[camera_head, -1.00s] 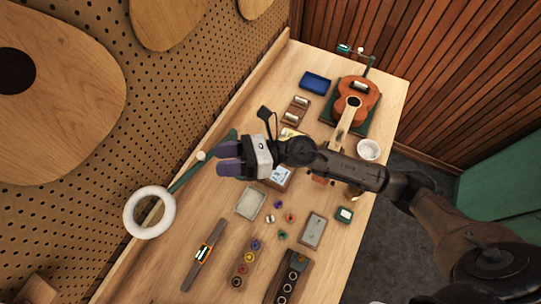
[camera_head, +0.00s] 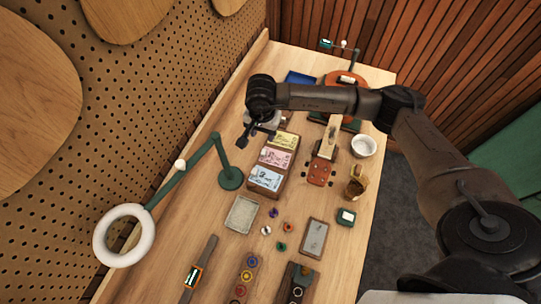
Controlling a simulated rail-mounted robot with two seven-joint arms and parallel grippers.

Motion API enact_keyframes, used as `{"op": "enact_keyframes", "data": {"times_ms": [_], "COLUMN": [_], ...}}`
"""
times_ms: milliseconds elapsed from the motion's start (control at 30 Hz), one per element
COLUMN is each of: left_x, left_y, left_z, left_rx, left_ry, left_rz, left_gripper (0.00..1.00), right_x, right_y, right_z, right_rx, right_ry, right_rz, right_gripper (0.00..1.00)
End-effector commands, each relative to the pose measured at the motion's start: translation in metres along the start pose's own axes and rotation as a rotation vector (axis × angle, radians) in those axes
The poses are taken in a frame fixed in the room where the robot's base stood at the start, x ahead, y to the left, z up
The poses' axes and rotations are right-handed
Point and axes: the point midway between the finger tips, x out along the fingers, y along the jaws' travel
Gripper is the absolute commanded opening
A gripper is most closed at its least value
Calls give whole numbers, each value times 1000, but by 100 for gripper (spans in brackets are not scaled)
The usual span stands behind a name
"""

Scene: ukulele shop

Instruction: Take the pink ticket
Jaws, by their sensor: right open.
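The pink ticket (camera_head: 275,158) lies in the middle of a stepped wooden holder (camera_head: 262,193) on the workbench. A yellow ticket (camera_head: 285,140) is behind it and a blue ticket (camera_head: 266,179) is in front of it. My right gripper (camera_head: 261,128) is open, above the bench just up and left of the holder, apart from the pink ticket. Its fingers are mostly hidden under the wrist. My left gripper is not in view.
A green lamp arm with a white ring (camera_head: 124,235) stands left of the holder, its base (camera_head: 231,178) close by. A ukulele (camera_head: 333,140), partly covered by my arm, lies behind right. A tray (camera_head: 242,214) and several coloured knobs are in front.

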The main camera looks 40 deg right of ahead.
Motion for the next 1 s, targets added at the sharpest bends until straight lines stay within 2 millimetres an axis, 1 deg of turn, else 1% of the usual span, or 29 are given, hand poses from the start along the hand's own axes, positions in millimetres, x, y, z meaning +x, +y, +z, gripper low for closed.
{"op": "enact_keyframes", "data": {"times_ms": [33, 100, 300, 567, 667, 833, 1000], "left_x": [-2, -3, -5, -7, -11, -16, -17], "left_y": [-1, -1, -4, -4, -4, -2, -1], "left_z": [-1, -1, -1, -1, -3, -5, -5], "left_rx": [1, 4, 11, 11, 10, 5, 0], "left_ry": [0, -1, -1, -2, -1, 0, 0], "left_rz": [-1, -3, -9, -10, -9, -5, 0], "left_gripper": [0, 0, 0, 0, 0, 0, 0], "right_x": [9, 21, 47, 60, 70, 93, 107], "right_y": [0, 0, 0, 0, -1, -2, -1], "right_z": [0, 1, 1, 1, 2, 2, 1], "right_rx": [1, 1, 1, 1, 2, 2, 1], "right_ry": [-2, -4, -4, -4, -6, -5, -4], "right_rz": [4, 2, 0, -1, 1, 0, -1], "right_gripper": [47, 47, 47, 47, 47, 47, 47]}}
